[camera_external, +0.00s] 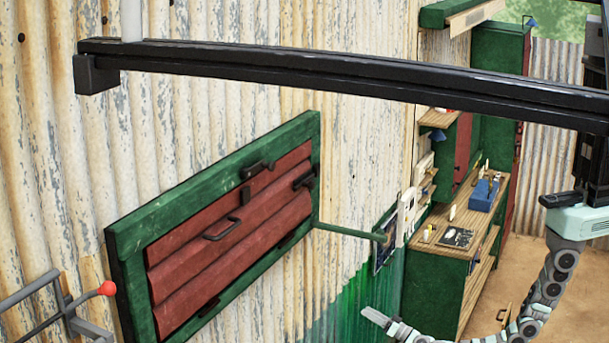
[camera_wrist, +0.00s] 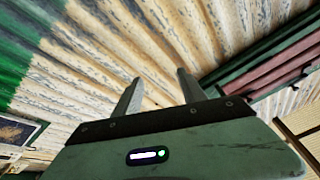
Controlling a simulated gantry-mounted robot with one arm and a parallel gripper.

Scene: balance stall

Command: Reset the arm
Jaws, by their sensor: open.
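My arm (camera_external: 556,270) hangs from the gantry at the right of the external view and curves down and round to the left. My gripper (camera_external: 372,316) is at the lower middle of that view, pointing left towards the corrugated wall. In the wrist view my gripper (camera_wrist: 159,77) shows two grey fingers standing apart with nothing between them. Part of the arm's lower bend is cut off by the picture's bottom edge.
A green-framed red shutter (camera_external: 228,232) is on the corrugated wall, with a green bar (camera_external: 350,232) sticking out beside it. A workbench (camera_external: 462,225) with a blue box (camera_external: 484,194) stands behind my gripper. A red-knobbed lever (camera_external: 107,288) is at lower left. Dirt floor is clear at right.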

